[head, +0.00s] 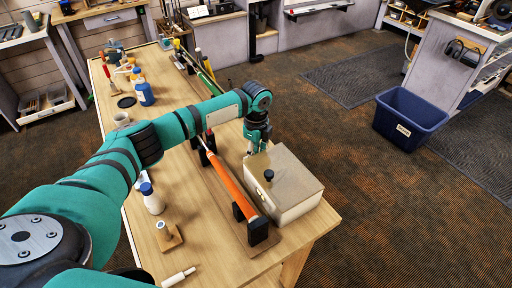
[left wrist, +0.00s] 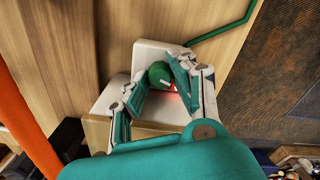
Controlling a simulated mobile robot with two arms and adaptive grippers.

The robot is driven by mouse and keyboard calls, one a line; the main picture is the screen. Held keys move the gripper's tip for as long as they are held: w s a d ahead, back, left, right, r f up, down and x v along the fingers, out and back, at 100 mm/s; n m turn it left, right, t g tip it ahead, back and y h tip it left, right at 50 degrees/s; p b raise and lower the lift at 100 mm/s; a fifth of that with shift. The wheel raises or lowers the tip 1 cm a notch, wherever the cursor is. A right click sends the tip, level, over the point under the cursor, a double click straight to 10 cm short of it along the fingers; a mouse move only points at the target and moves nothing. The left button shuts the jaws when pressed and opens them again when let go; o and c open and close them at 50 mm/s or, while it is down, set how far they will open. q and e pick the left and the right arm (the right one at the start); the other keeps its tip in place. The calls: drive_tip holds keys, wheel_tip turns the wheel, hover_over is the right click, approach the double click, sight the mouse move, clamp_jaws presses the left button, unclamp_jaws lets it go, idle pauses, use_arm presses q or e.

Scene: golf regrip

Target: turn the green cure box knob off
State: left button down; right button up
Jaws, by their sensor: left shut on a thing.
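The pale cure box (head: 285,192) sits on the workbench near its right edge, its lid carrying a small black knob (head: 268,175). In the left wrist view, the round green knob (left wrist: 158,72) shows on the white box (left wrist: 147,52), with a pale mark on its face and a red glow beside it. My left gripper (left wrist: 160,76) has its fingers on both sides of the green knob and is shut on it. In the head view, my left gripper (head: 254,142) is at the far side of the box, where the green knob is hidden. My right gripper is not in view.
An orange golf grip (head: 235,182) lies in black holders beside the box. A white bottle (head: 152,199), a wooden block (head: 168,236) and a blue bottle (head: 145,94) stand on the bench (head: 205,243). A blue bin (head: 408,118) stands on the floor.

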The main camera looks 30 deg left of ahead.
use_arm(q)
drive_tip(key=shift+r+n+p, duration=0.1)
drive_tip(key=shift+n+p, duration=0.2)
drive_tip(key=shift+n, duration=0.1)
drive_tip(key=c, duration=1.1)
unclamp_jaws()
wheel_tip(320, 180, up, 12)
drive_tip(key=shift+f, duration=0.1)
